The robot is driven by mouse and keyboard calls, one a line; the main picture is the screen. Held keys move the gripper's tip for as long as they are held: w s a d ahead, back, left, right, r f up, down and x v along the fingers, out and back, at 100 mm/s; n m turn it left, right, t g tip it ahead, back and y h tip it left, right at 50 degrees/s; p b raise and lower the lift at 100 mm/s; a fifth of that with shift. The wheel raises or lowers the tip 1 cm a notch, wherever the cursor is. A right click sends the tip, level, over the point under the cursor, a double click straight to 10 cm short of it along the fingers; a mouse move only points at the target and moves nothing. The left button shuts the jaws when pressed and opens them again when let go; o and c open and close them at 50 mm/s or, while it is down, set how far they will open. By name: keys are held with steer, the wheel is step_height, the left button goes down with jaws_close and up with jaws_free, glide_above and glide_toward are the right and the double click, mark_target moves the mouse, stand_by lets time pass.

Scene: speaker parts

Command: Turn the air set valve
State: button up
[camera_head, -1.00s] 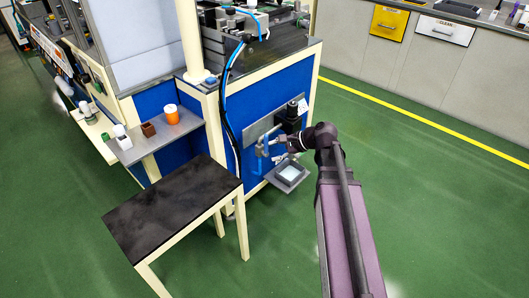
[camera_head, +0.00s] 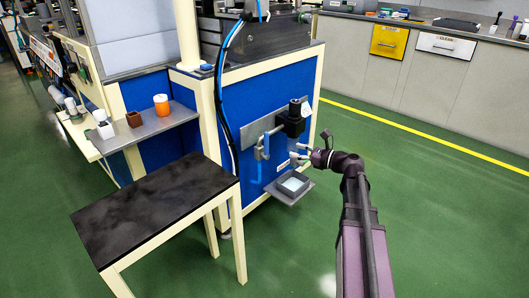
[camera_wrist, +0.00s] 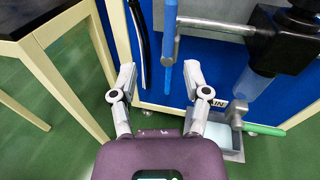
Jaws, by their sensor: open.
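The air set is mounted on a grey plate on the blue panel. Its black regulator body (camera_head: 292,122) is at the right, and it also shows at the upper right in the wrist view (camera_wrist: 290,38). My gripper (camera_head: 299,155) is in front of the panel, below and right of the regulator. In the wrist view my gripper (camera_wrist: 160,74) is open and empty.
A small tray (camera_head: 292,184) juts from the panel below the air set. A green lever (camera_wrist: 264,130) shows beside it in the wrist view. A black-topped table (camera_head: 155,208) stands at the left, its leg near the gripper's left side. Green floor is free at the right.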

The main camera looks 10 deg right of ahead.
mark_target(268, 140)
steer(key=shift+w+d+f+m+t+b, duration=0.2)
steer(key=shift+d+f+m+t+b, duration=0.2)
steer(key=shift+d+m, duration=0.2)
steer(key=shift+w+a, duration=0.1)
steer(key=shift+x, duration=6.8)
steer(key=shift+c, duration=0.2)
jaws_close()
steer(key=shift+a, duration=0.2)
